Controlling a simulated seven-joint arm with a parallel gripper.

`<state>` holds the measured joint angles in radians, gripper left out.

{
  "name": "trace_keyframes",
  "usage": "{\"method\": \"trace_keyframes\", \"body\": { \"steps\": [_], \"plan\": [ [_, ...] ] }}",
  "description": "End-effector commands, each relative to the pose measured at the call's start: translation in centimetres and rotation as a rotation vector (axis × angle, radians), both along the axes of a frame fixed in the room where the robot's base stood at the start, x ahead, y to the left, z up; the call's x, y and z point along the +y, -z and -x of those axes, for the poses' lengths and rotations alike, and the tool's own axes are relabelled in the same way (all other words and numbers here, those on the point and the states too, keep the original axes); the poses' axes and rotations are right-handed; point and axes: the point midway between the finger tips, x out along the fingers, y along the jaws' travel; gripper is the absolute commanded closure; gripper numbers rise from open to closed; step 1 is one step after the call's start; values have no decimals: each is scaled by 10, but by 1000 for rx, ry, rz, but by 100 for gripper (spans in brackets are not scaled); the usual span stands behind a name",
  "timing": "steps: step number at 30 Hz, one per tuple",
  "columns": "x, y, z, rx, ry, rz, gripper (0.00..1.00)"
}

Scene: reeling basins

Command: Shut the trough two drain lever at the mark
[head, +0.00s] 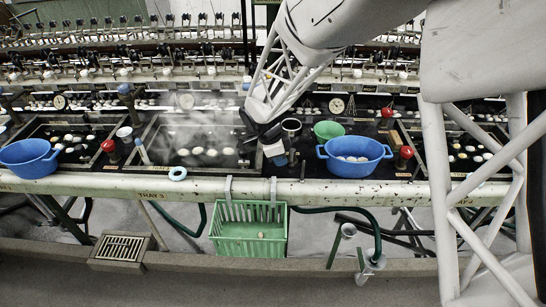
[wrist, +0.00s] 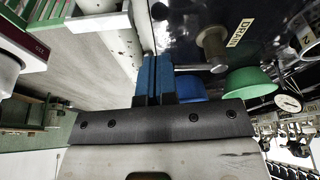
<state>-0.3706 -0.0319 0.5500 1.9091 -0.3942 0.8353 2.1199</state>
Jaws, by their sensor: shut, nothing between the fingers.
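In the wrist view a grey metal lever has a round hub (wrist: 213,42) and a short bar (wrist: 195,68) pointing left, beside a DRAIN label (wrist: 241,31) on a dark panel. My gripper (wrist: 154,58) has blue fingers pressed together and empty. They are close to the bar's left end; I cannot tell whether they touch. In the head view my gripper (head: 279,159) is at the right end of the steaming trough (head: 195,140), above the front ledge. The lever is hidden there behind my gripper. I cannot make out the mark.
Red-topped knobs (head: 109,147) stand along the ledge. A green basket (head: 248,240) hangs in front below the rail (head: 340,191).

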Motion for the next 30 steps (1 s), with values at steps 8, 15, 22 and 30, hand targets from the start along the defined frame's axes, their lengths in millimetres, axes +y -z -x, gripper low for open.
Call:
{"method": "trace_keyframes", "body": {
  "steps": [8, 15, 22, 30],
  "plan": [
    [-4, 1, 0, 0, 0, 0, 100],
    [-5, 1, 0, 0, 0, 0, 100],
    [-20, 2, 2, -1, 0, 1, 100],
    [-20, 3, 2, 1, -1, 1, 100]
  ]
}}
